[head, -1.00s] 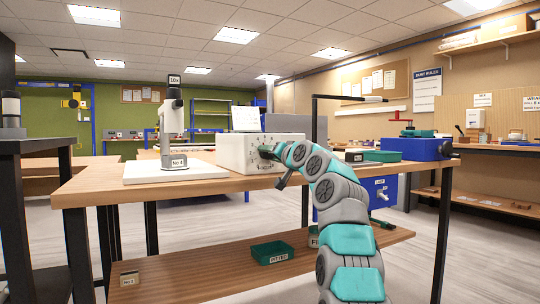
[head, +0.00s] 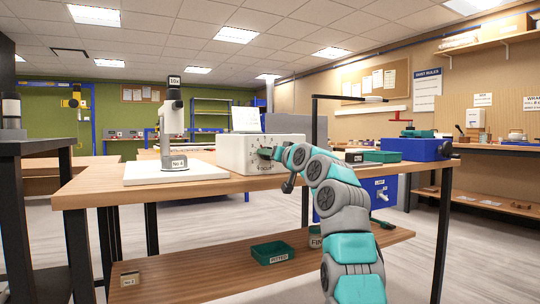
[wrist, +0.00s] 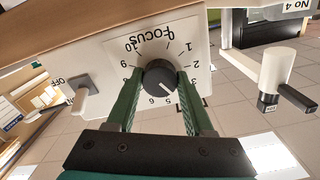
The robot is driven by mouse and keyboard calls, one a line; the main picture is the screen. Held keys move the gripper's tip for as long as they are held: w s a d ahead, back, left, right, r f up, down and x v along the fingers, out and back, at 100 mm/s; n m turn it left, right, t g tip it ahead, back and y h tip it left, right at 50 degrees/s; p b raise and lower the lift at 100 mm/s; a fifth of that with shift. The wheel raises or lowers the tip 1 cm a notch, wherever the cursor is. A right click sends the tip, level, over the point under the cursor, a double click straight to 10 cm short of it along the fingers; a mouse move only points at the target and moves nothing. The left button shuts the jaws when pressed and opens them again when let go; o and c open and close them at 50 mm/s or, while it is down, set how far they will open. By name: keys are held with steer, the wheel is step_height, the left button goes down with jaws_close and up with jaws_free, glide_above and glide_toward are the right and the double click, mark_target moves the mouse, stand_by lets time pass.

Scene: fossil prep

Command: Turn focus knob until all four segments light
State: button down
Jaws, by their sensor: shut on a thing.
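The focus knob (wrist: 161,79) is dark grey and round, with a white pointer line that appears to point near the 4. It sits on a pale dial face (wrist: 150,50) marked FOCUS with numbers up to 10. My gripper (wrist: 160,84) has its two green fingers on either side of the knob, shut on it. In the head view my gripper (head: 267,152) is at the front of the white control box (head: 236,155). The white microscope (head: 173,125), labelled No 4, stands on a white base to the left. I cannot make out any lit segments.
A toggle switch (wrist: 83,95) marked OFF is beside the dial. The wooden bench (head: 120,190) holds the box. A blue box (head: 415,149) and a green tray (head: 382,156) are to the right. A green tray (head: 272,252) sits on the lower shelf.

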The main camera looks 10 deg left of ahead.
steer(key=shift+f, duration=0.1)
stand_by(0.3)
steer(key=shift+c, duration=1.4)
jaws_free()
steer(key=shift+b+v, duration=0.65)
steer(key=shift+v, duration=3.2)
